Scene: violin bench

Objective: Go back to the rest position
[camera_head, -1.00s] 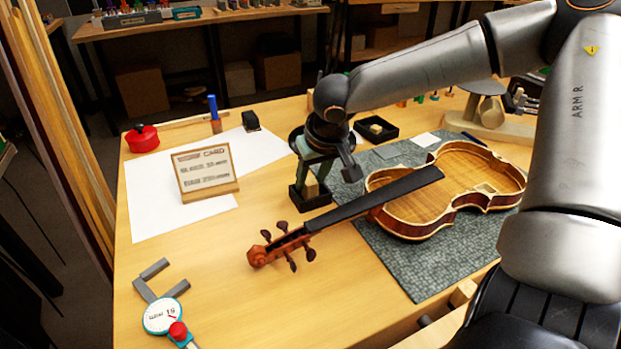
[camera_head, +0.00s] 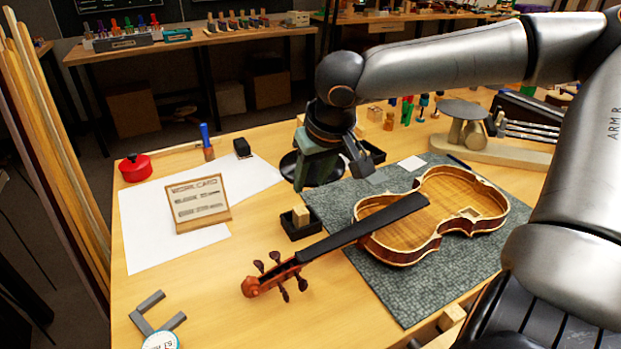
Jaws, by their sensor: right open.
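My right gripper (camera_head: 331,176) is open and points down above the bench, behind the violin's neck. Nothing shows between its fingers. My left gripper is not in view. The violin body (camera_head: 436,208) has no top plate and lies on a grey-green mat (camera_head: 400,298) with its neck (camera_head: 350,233) and scroll toward the lower left. A small black tray (camera_head: 294,232) with a wooden block (camera_head: 300,215) in it stands beside the neck, in front of my right gripper.
A work card (camera_head: 199,203) on a wooden stand sits on white paper (camera_head: 147,242). Wooden stands and clamps (camera_head: 527,128) fill the back right.

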